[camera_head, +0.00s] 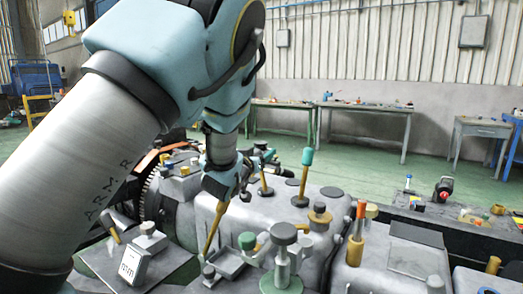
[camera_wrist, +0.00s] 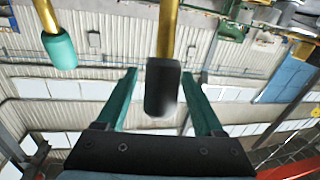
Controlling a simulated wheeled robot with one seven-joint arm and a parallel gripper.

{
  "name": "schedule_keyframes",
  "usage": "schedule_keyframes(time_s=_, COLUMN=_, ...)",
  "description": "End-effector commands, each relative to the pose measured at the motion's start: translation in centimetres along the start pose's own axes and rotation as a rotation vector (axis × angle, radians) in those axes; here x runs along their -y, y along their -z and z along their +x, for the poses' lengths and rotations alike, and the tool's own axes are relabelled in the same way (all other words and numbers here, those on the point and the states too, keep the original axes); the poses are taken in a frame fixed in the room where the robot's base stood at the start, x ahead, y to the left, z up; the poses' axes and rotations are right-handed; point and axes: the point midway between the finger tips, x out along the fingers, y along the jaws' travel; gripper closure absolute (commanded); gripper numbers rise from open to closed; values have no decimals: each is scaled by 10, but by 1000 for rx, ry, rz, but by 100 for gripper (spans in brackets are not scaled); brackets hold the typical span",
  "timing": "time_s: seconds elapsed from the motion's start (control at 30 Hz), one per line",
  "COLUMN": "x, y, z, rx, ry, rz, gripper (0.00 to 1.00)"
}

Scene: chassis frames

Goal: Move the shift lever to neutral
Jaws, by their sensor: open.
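My gripper (camera_head: 228,182) is low over the grey gearbox-like housing (camera_head: 240,217) in the head view. In the wrist view, my gripper (camera_wrist: 159,76) has its two teal fingers apart. A lever with a black knob (camera_wrist: 163,88) and a brass-coloured rod shows in the gap between them; I cannot tell if either finger touches it. In the head view, a slanted brass-coloured rod (camera_head: 214,230) runs up to my gripper, which hides its top. A second lever with a teal knob (camera_head: 307,157) stands to the right; a teal-knobbed lever (camera_wrist: 60,50) also shows left in the wrist view.
Another brass-coloured lever (camera_head: 264,182) stands just right of my gripper. A green knob (camera_head: 247,241), a grey round-topped fitting (camera_head: 284,234) and an orange-tipped lever (camera_head: 359,220) rise nearby. Workbenches (camera_head: 365,109) stand at the back, with open green floor before them.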

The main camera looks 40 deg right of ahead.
Motion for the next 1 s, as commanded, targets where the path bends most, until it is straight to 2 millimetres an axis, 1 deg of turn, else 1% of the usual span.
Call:
schedule_keyframes(time_s=0.13, x=0, y=0, z=6, rx=1, ry=0, rz=0, gripper=31)
schedule_keyframes(time_s=0.37, x=0, y=0, z=6, rx=0, ry=1, rz=-1, gripper=31)
schedule_keyframes(time_s=0.47, x=0, y=0, z=6, rx=0, ry=1, rz=0, gripper=41)
schedule_keyframes(time_s=0.9, x=0, y=0, z=6, rx=0, ry=1, rz=0, gripper=90)
schedule_keyframes(time_s=1.0, x=0, y=0, z=6, rx=0, ry=1, rz=0, gripper=100)
